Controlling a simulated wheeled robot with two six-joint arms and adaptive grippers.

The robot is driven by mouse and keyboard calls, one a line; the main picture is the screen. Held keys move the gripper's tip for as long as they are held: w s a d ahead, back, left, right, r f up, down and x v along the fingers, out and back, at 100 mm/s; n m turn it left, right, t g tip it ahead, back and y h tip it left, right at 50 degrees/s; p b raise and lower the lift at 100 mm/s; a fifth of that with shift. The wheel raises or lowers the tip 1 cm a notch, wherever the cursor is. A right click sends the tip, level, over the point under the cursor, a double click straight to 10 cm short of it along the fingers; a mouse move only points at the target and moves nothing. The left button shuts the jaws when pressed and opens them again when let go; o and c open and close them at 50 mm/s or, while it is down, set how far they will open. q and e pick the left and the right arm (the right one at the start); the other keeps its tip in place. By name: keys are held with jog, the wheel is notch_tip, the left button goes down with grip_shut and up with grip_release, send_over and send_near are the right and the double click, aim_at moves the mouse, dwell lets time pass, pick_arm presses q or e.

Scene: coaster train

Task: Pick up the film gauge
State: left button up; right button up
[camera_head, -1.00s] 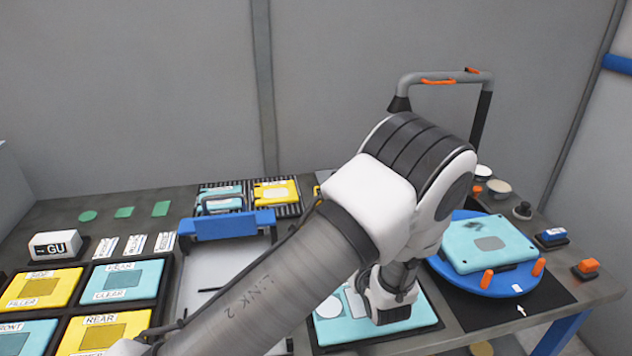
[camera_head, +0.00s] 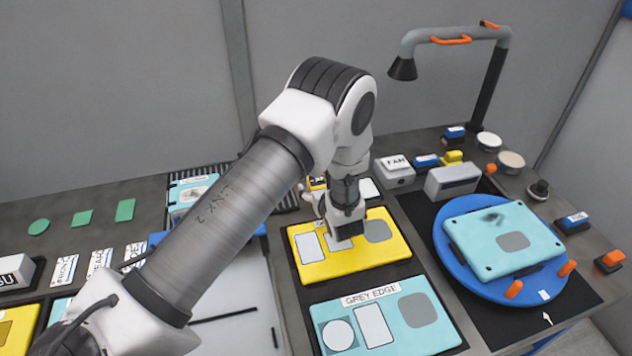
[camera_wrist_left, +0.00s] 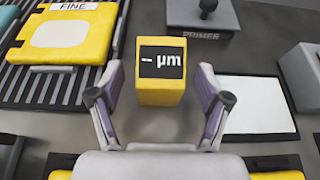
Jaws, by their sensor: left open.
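The film gauge (camera_wrist_left: 160,72) is a yellow block with a black screen reading "-- µm"; it stands upright on the grey table in the left wrist view. My left gripper (camera_wrist_left: 158,108) is open, its two fingers spread left and right of the gauge's near end, with a gap on each side. I cannot tell how far above the table the fingertips are. In the head view my left gripper (camera_head: 322,204) is over the back of the yellow panel, and only a small yellow bit beyond it, perhaps the gauge, shows. My right gripper is not in view.
A yellow panel (camera_head: 300,267) and a cyan GREY EDGE panel (camera_head: 383,345) lie in front. A FINE pad (camera_wrist_left: 68,32) on a ribbed rack, a PRIMER block (camera_wrist_left: 203,14) and a white pad (camera_wrist_left: 257,104) surround the gauge. A blue turntable (camera_head: 447,273) is at right.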

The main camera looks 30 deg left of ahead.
pick_arm(q)
jog(key=shift+w+a+f, duration=0.2)
jog(key=shift+w+a, duration=0.05)
jog(key=shift+a, duration=0.1)
jog(key=shift+s+d+r, duration=0.1)
jog(key=shift+d+r, duration=0.05)
jog(key=shift+d, duration=0.05)
jog(key=shift+d+r, duration=0.1)
jog(key=shift+d, duration=0.05)
jog(key=c, duration=1.4)
